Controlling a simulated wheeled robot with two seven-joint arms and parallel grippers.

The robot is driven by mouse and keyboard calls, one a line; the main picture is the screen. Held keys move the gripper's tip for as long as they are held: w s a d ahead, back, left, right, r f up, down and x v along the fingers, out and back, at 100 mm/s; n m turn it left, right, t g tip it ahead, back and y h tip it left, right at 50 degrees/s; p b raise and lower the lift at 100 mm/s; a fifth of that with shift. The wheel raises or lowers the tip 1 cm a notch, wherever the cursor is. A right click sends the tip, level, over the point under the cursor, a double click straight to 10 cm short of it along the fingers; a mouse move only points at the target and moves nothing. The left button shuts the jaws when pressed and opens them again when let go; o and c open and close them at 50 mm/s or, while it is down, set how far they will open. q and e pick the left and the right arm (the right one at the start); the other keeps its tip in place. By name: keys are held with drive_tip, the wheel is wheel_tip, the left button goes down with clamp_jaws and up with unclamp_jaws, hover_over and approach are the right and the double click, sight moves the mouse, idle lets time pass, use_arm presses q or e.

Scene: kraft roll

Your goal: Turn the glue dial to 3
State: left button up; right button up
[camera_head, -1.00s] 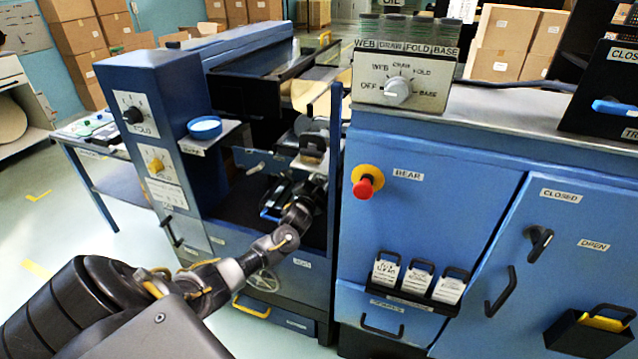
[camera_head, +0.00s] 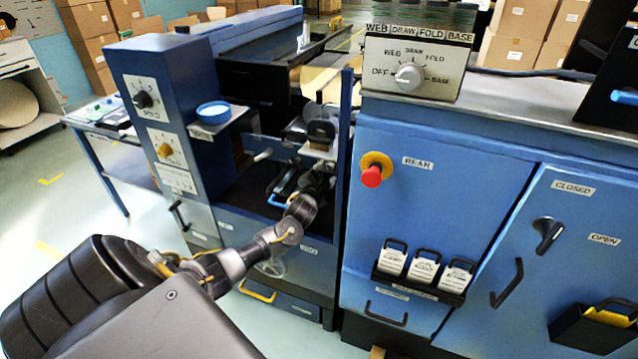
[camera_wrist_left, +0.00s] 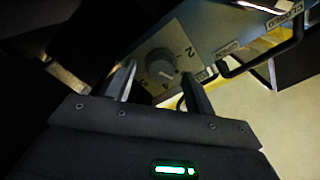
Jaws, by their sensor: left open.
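In the left wrist view a round grey dial (camera_wrist_left: 160,64) sits on a pale plate with printed numbers, a 2 legible at its upper right. A pale pointer mark shows on its face, but the setting is too blurred to read surely. My left gripper (camera_wrist_left: 157,75) is open, its two fingers to the left and right of the dial; I cannot tell whether they touch it. In the head view my left gripper (camera_head: 287,188) is inside the machine's open bay, and this dial is hidden there. My right gripper is not in view.
The left post carries a black dial (camera_head: 143,99) and a yellow dial (camera_head: 165,150). A blue-rimmed dish (camera_head: 213,112) stands on a small shelf beside it. A red button (camera_head: 372,176) and a selector knob (camera_head: 408,75) are on the right cabinet. A bar handle (camera_wrist_left: 262,60) lies right of the dial.

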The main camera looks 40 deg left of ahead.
use_arm(q)
drive_tip(key=v, duration=0.9)
